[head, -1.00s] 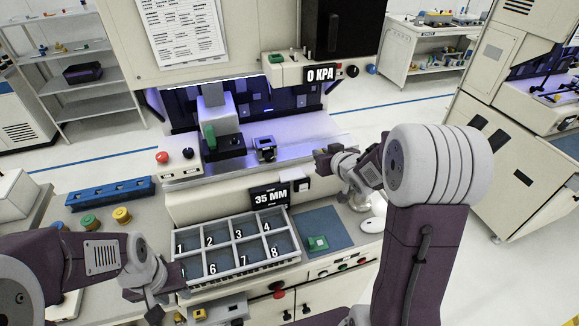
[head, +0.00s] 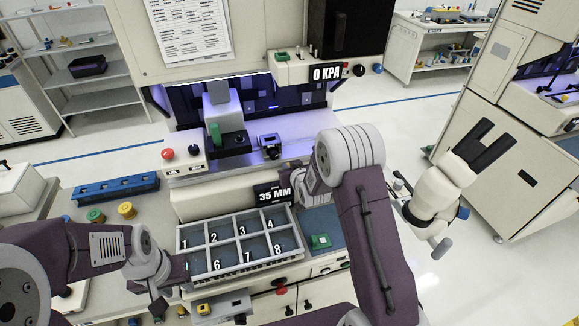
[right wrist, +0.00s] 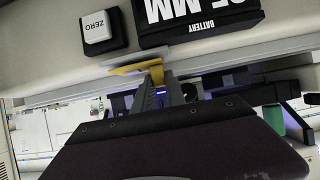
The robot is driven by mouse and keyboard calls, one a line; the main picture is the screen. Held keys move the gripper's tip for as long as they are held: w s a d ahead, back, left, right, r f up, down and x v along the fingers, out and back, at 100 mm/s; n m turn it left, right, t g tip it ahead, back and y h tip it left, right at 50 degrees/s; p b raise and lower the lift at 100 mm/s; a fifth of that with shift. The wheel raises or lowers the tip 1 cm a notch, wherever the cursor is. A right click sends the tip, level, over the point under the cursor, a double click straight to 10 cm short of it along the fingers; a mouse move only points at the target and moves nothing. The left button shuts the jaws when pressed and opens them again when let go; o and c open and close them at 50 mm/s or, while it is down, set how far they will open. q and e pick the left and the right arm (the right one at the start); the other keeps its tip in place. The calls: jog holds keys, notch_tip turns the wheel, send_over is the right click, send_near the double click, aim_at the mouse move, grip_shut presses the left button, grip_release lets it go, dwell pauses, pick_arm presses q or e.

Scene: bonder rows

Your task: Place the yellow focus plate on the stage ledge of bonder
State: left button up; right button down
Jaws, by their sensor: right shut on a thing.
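The yellow focus plate (right wrist: 137,68) shows in the right wrist view at the tips of my right gripper (right wrist: 160,78), which is shut on it. The plate is close to the bonder's front, near the ZERO button and the upside-down millimetre display (right wrist: 200,18). I cannot tell whether it touches the bonder. In the head view my right arm's elbow and forearm hide the right gripper and plate. The bonder's stage ledge (head: 215,173) runs below its lit work area. My left gripper (head: 160,298) is low at the left, by the numbered tray; its jaws are unclear.
The numbered tray (head: 213,274) stands on the bench, with a green plate (head: 320,241) on a blue mat to its right. A blue rack (head: 115,188) and round knobs lie left. A white body with black tubes (head: 440,193) stands right of my right arm.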

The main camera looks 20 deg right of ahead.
jog(key=shift+f, duration=0.25)
jog(key=shift+f+b, duration=0.15)
jog(key=shift+b, duration=0.25)
jog(key=c, duration=1.4)
grip_release()
jog(key=shift+o, duration=0.2)
jog(key=shift+s+r+p, duration=0.15)
jog(key=shift+r+p, duration=0.15)
jog(key=shift+r, duration=0.05)
jog(key=b+v, duration=0.2)
jog(key=v, duration=1)
jog(key=s+f+g, duration=0.3)
jog(key=s+g, duration=0.2)
jog(key=s, duration=0.5)
jog(key=s+f+g, duration=0.4)
jog(key=s+g, duration=0.2)
jog(key=s, duration=0.5)
jog(key=shift+s+m, duration=0.3)
